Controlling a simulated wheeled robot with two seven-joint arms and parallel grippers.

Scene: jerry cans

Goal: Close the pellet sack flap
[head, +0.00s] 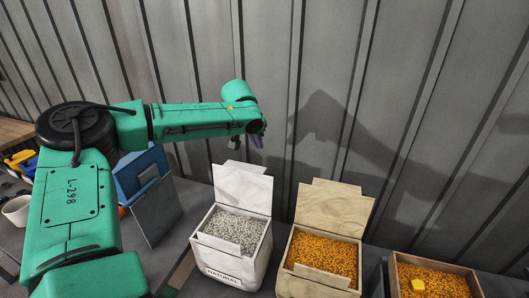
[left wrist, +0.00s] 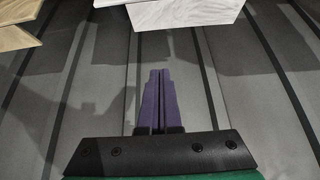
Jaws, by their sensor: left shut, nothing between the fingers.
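A white sack-like bin (head: 232,243) marked NATURAL holds grey pellets. Its white flap (head: 243,188) stands up open at the back edge. In the left wrist view the white flap (left wrist: 185,14) shows at the top. A wooden-looking bin (head: 318,281) of orange pellets stands to its right, with its flap (head: 335,208) also up. My left gripper (head: 257,143) is above and behind the white flap, near the wall, apart from it. Its purple fingers (left wrist: 158,100) are together and empty. My right gripper is not in view.
A ribbed grey wall (head: 420,130) rises close behind the bins. Another bin (head: 475,287) of orange pellets with a yellow object (head: 418,284) stands at the right. A blue box (head: 138,172), a grey panel (head: 157,212) and a white cup (head: 17,211) are at the left.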

